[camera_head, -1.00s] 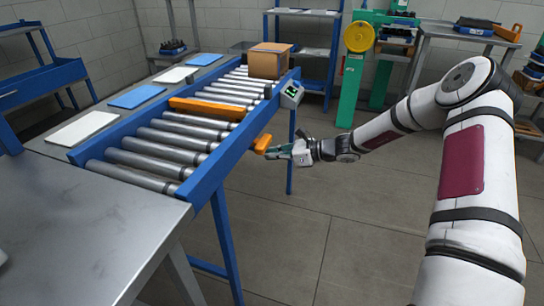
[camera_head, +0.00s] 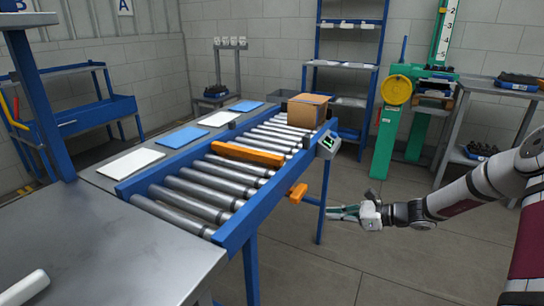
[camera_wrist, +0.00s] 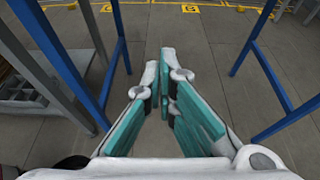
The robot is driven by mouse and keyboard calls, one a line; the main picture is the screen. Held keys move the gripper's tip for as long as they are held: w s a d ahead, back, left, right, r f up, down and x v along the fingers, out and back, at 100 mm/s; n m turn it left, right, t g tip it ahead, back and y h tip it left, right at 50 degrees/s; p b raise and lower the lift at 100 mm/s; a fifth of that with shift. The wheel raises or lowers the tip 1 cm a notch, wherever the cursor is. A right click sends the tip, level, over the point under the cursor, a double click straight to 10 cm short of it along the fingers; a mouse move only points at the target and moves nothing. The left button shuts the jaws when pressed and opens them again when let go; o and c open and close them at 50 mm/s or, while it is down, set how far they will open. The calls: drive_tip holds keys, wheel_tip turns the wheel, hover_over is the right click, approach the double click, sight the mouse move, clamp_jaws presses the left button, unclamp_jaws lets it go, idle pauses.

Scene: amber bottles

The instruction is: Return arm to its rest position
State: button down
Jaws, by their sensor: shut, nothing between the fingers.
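My gripper (camera_head: 345,213) shows in the head view at the end of my arm, to the right of the roller conveyor's blue side rail. It is apart from the conveyor and holds nothing. In the wrist view my gripper (camera_wrist: 167,90) has its teal fingers close together at the tips, with bare floor and blue legs beyond. My arm reaches in from the right edge of the head view. No amber bottles can be made out in these frames.
The roller conveyor (camera_head: 205,192) carries an orange bar (camera_head: 247,153) and a cardboard box (camera_head: 308,110). An orange block (camera_head: 298,193) sticks out from its side near my gripper. A green stand (camera_head: 386,143) is behind my arm. The floor (camera_head: 400,270) in front is clear.

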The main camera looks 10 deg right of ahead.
drive_tip(key=s+a+r+n+g+h, duration=0.35)
drive_tip(key=s+a+r+n, duration=0.4)
drive_tip(key=s, duration=0.25)
drive_tip(key=s+a+r+n+g+h, duration=0.2)
drive_tip(key=s+a+r+n+g, duration=0.35)
drive_tip(key=s+r+n, duration=0.35)
drive_tip(key=s+d+r+n+t+h, duration=0.1)
drive_tip(key=s+r+n+h, duration=0.15)
drive_tip(key=s, duration=0.65)
drive_tip(key=s+d+r+n+h, duration=0.1)
drive_tip(key=s+n+h, duration=0.15)
drive_tip(key=s, duration=0.65)
drive_tip(key=s+d+r+n+t+h, duration=0.1)
drive_tip(key=s+d+r+n, duration=0.15)
drive_tip(key=s, duration=0.55)
wheel_tip(320, 180, up, 21)
drive_tip(key=a+n+t+p, duration=0.1)
drive_tip(key=t+p, duration=0.2)
drive_tip(key=p, duration=1.6)
drive_tip(key=shift+a+p, duration=0.15)
drive_tip(key=shift+p, duration=0.15)
